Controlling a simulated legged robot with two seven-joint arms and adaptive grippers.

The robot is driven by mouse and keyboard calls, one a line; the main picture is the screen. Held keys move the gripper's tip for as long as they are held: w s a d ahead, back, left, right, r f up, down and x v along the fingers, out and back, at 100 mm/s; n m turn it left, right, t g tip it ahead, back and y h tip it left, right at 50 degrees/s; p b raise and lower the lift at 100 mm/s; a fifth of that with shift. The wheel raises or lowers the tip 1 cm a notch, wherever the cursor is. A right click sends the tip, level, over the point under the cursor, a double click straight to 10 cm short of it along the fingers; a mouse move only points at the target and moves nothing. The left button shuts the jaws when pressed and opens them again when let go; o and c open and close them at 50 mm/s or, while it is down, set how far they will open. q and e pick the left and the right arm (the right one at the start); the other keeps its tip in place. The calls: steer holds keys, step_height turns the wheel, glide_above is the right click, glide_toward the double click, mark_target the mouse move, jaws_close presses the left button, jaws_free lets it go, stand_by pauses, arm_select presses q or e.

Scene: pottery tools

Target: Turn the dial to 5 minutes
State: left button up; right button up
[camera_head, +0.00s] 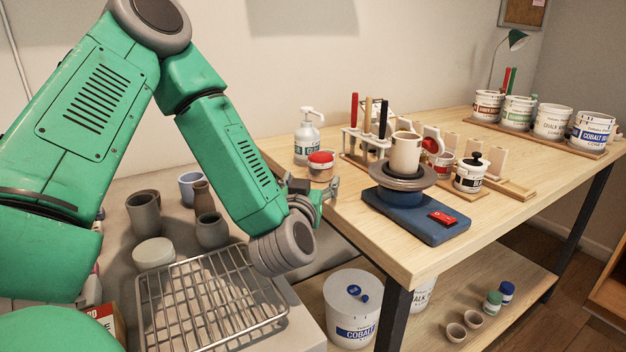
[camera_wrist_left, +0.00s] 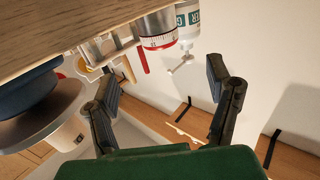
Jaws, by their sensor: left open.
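The dial appears to be the round timer with a red top (camera_head: 321,157), standing near the table's left edge beside the white pump bottle. In the left wrist view the timer (camera_wrist_left: 157,38) shows a pale band with small marks and a red rim; its exact setting is too small to read. My left gripper (camera_head: 322,195) is at the table's left edge, just in front of the timer and apart from it. In the left wrist view its two fingers (camera_wrist_left: 163,82) are spread wide with nothing between them, and the timer lies beyond the gap. My right gripper is not in view.
The white pump bottle (camera_head: 307,138) stands close behind the timer. A tool rack (camera_head: 362,145) and a blue pottery wheel (camera_head: 415,210) with a cup are to its right. Below my left arm are a wire rack (camera_head: 205,300) and several pots. The table's front right is clear.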

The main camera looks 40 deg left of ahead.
mark_target(319, 164)
arm_select(q)
steer(key=shift+y, duration=0.3)
steer(key=b+x, duration=0.8)
steer(key=x, duration=0.3)
steer(key=shift+w+d+f, duration=0.15)
steer(key=shift+w+a, duration=0.2)
steer(key=shift+w, duration=0.2)
steer(key=c, duration=1.2)
